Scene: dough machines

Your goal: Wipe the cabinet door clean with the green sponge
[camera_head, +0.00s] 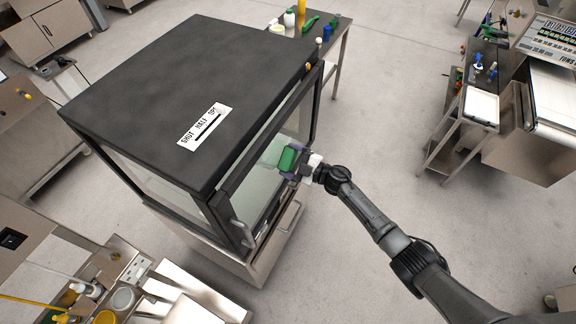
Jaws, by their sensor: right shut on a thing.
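The cabinet is a large box with a dark top (150,75) and a glass-panelled door (262,180) in a dark frame, facing right. A metal handle (243,232) sits at the door's near lower end. My right gripper (295,165) is shut on the green sponge (288,157) and holds it in front of the glass. I cannot tell whether the sponge touches the door. No dirt can be made out on the door at this size. My left gripper is not in view.
A side table (343,40) with bottles and small items stands behind the cabinet. A cart (460,130) and a machine stand at the right. A metal bench (180,290) with containers is at the lower left. The floor (390,150) right of the door is open.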

